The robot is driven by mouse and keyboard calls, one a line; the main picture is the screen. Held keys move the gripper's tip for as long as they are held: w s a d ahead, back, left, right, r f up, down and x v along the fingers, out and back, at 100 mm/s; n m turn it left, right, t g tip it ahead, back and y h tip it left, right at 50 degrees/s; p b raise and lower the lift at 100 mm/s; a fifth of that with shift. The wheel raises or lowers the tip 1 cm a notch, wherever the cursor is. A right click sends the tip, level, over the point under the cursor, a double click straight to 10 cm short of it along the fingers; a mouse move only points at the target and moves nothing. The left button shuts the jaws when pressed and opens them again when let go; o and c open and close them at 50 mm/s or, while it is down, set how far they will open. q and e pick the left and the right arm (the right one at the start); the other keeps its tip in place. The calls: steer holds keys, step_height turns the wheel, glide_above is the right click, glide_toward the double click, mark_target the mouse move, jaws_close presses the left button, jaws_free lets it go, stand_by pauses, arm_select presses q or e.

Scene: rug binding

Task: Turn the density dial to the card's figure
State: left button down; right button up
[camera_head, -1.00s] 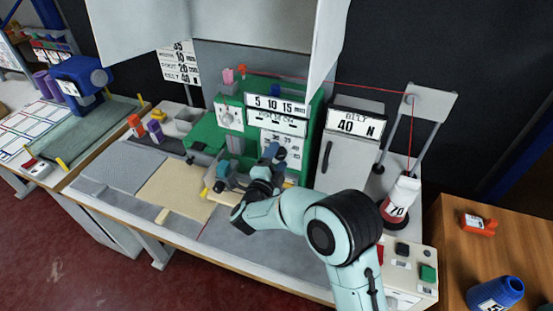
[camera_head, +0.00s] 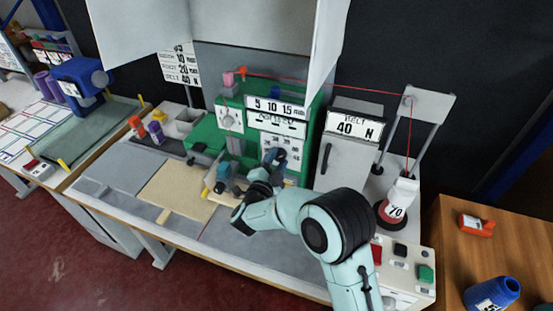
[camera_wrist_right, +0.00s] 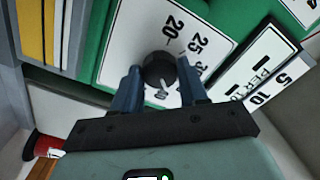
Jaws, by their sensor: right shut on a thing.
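The density dial (camera_wrist_right: 159,68) is a dark round knob on a white plate (camera_wrist_right: 137,40) with figures; 20 and 25 are legible, others are partly covered. A pale mark shows on the knob's lower side in the wrist view; I cannot tell its figure. My right gripper (camera_wrist_right: 160,82) is shut on the knob, a finger on each side. In the head view this gripper (camera_head: 274,155) is at the dial plate (camera_head: 290,149) on the green machine (camera_head: 311,125) and hides the knob. The card (camera_head: 181,65) hangs at the back; its top line is too small to read surely. My left gripper is out of view.
White panels reading 5 10 15 (camera_head: 277,105) sit above the dial. A belt box (camera_head: 355,127) reading 40 N stands to the right, with a weight marked 70 (camera_head: 397,205) beside it. A red thread runs overhead. A tan mat (camera_head: 175,190) lies at left.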

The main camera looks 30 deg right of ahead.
steer(key=shift+n+p, duration=0.8)
steer(key=shift+n, duration=1.2)
steer(key=o, duration=1.1)
steer(key=shift+c, duration=0.2)
steer(key=shift+s+a, duration=0.1)
steer(key=shift+a, duration=0.05)
steer(key=b+v, duration=0.1)
steer(key=v, duration=1.2)
steer(key=shift+b, duration=0.3)
steer(key=shift+a, duration=0.1)
